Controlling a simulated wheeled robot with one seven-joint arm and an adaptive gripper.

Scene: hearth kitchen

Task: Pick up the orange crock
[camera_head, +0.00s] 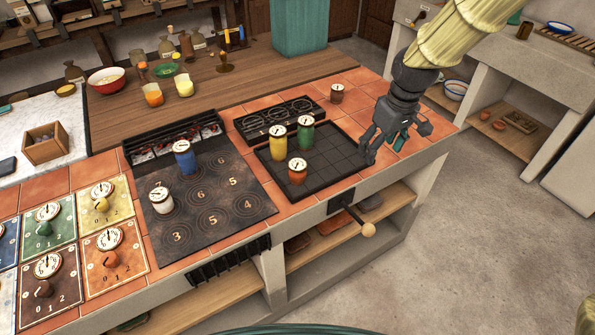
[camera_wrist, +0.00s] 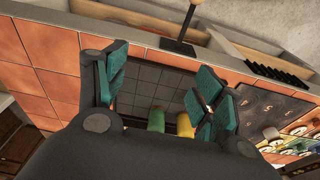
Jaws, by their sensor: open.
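The orange crock (camera_head: 297,171) is a short round pot with a white dial-like top. It stands upright on the black gridded tray (camera_head: 333,171), near its front edge. A yellow crock (camera_head: 277,142) and a green crock (camera_head: 305,133) stand behind it on the same tray. My gripper (camera_head: 384,148) is open and empty, above the right end of the tray, apart from the orange crock and to its right. In the wrist view, the gripper's teal-padded fingers (camera_wrist: 160,82) are spread over the tray. The green (camera_wrist: 156,119) and yellow (camera_wrist: 185,124) crocks show there; I cannot make out the orange one.
A brown crock (camera_head: 337,95) stands on the tiles behind the tray. Left of the tray is a dark numbered hob (camera_head: 213,207) with a blue crock (camera_head: 185,158) and a white crock (camera_head: 161,200). A lever with a wooden knob (camera_head: 368,230) sticks out in front.

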